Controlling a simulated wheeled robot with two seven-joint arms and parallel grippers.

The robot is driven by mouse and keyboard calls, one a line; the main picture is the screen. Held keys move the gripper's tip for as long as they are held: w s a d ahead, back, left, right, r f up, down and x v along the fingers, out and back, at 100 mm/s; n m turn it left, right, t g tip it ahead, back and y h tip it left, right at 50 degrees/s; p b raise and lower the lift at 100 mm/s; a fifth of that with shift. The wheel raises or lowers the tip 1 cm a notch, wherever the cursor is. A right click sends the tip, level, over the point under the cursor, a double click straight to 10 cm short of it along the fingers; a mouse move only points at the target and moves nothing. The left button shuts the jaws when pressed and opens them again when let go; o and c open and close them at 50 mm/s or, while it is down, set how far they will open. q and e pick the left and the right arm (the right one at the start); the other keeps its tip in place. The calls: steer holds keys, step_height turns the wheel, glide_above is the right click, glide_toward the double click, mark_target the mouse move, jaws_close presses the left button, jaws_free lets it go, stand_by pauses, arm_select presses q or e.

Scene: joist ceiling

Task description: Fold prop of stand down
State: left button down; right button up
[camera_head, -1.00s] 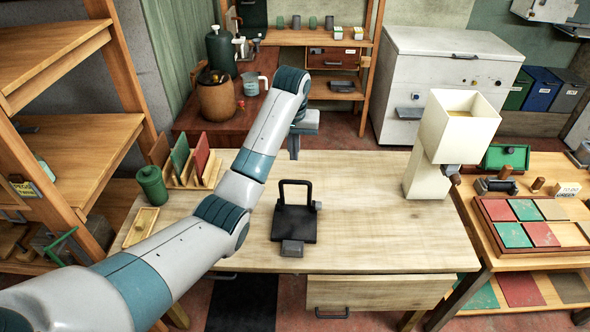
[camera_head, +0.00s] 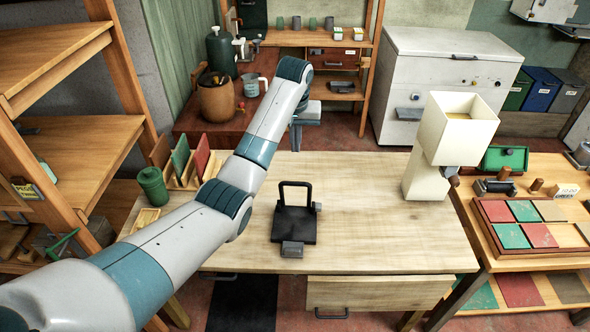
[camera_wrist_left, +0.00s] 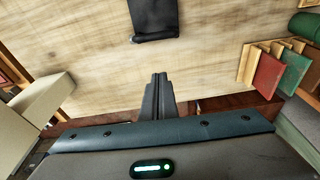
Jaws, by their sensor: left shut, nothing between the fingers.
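The black stand (camera_head: 293,228) lies on the wooden table in the head view, with a grey block at its near edge. Its prop (camera_head: 296,187), a dark open frame, stands up at the far side of the base. A small grey knob sits at the right side of the stand. In the left wrist view, part of the black stand (camera_wrist_left: 155,20) shows at the top edge; the rest is cut off. My left gripper (camera_head: 296,147) is shut and empty, beyond the stand near the table's far edge. Its fingertips (camera_wrist_left: 159,76) point towards the stand, apart from it. My right gripper is out of view.
A cream box-shaped object (camera_head: 428,176) stands at the right of the table (camera_head: 375,230). A green canister (camera_head: 152,187) and a wooden rack (camera_head: 186,176) with coloured panels stand at the left. The table around the stand is clear.

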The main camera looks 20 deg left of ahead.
arm_select(q)
step_height(320, 180, down, 9)
steer(key=s+p, duration=0.2)
steer(key=p, duration=0.3)
steer(key=shift+d+p, duration=0.2)
steer(key=shift+p, duration=0.15)
steer(key=shift+f, duration=0.15)
